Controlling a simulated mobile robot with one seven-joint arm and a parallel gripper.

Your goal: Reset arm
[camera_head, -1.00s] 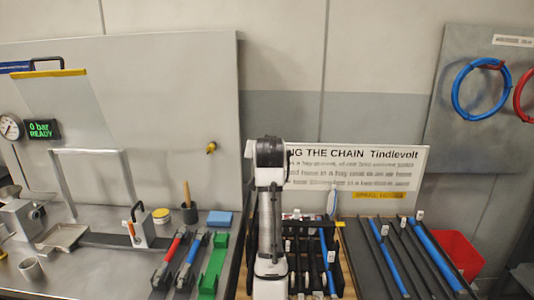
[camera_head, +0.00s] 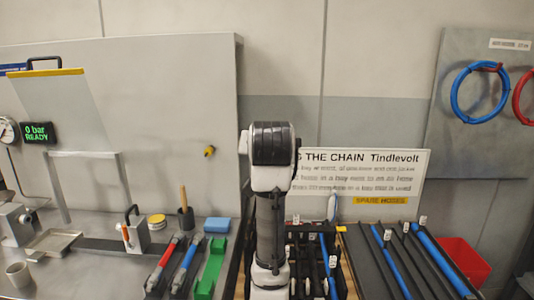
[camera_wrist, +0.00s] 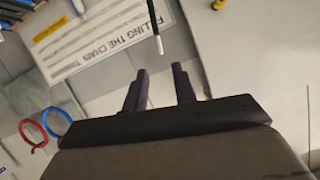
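My gripper (camera_wrist: 160,88) shows in the wrist view with its two dark fingers apart and nothing between them. A thin dark rod with a white tip (camera_wrist: 158,40) shows beyond the fingertips; I cannot tell what it belongs to. In the head view my arm stands upright in the middle of the picture, and the gripper's fingers are not visible there. The arm hides part of the sign (camera_head: 385,180) and part of the black rack (camera_head: 304,262) behind it.
Blue and black hoses lie on a rack (camera_head: 355,245) at right, near a red bin (camera_head: 463,262). Blue (camera_head: 479,92) and red hose loops hang on the wall panel.

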